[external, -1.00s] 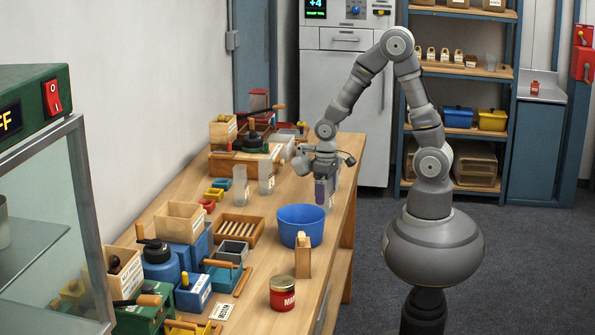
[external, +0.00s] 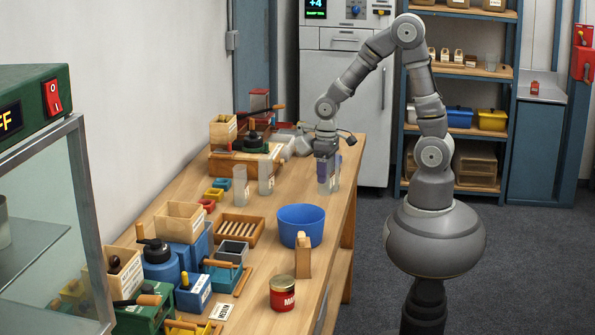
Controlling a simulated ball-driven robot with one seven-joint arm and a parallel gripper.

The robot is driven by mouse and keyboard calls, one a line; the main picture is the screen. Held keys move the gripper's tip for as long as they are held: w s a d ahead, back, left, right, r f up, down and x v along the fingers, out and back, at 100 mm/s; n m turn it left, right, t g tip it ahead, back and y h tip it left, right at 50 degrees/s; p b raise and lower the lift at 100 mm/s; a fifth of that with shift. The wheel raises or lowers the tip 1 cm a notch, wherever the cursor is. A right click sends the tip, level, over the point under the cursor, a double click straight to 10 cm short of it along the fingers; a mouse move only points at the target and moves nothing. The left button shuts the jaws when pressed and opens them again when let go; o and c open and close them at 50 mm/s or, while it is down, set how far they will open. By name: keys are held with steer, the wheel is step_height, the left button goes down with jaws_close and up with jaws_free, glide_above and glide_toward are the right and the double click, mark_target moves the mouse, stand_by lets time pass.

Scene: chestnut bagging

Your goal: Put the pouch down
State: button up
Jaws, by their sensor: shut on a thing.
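My gripper (external: 326,157) points down over the far right part of the wooden table, near its right edge. It is shut on a small upright thing, which I take to be the pouch (external: 330,178). The pouch looks pale and translucent, with a blue-violet patch on its left side. Its top is hidden by the gripper. It is too small here to tell whether its bottom touches the table (external: 285,248).
Two clear upright containers (external: 240,186) stand left of the gripper. A blue bowl (external: 301,225) and a wooden block (external: 303,257) stand nearer the camera. A red jar (external: 282,293) is at the front. Boxes and tools crowd the left side.

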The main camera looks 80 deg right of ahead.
step_height(320, 180, up, 4)
steer(key=shift+f+p, duration=0.15)
steer(key=shift+p, duration=0.35)
steer(key=a+f+n+p, duration=0.4)
steer(key=f+n, duration=0.1)
steer(key=n, duration=0.2)
steer(key=shift+w+a+f+b, duration=0.25)
steer(key=shift+w+f+b, duration=0.55)
steer(key=shift+w, duration=1.85)
steer(key=shift+w+a+f+b, duration=0.25)
steer(key=shift+w+f+b, duration=0.55)
steer(key=shift+w, duration=1.9)
steer(key=shift+w+a+f+b, duration=0.25)
steer(key=shift+w+f+b, duration=0.55)
steer(key=shift+w, duration=1.85)
steer(key=shift+f, duration=0.1)
steer(key=shift+f, duration=0.15)
steer(key=o, duration=1)
steer(key=shift+o, duration=0.2)
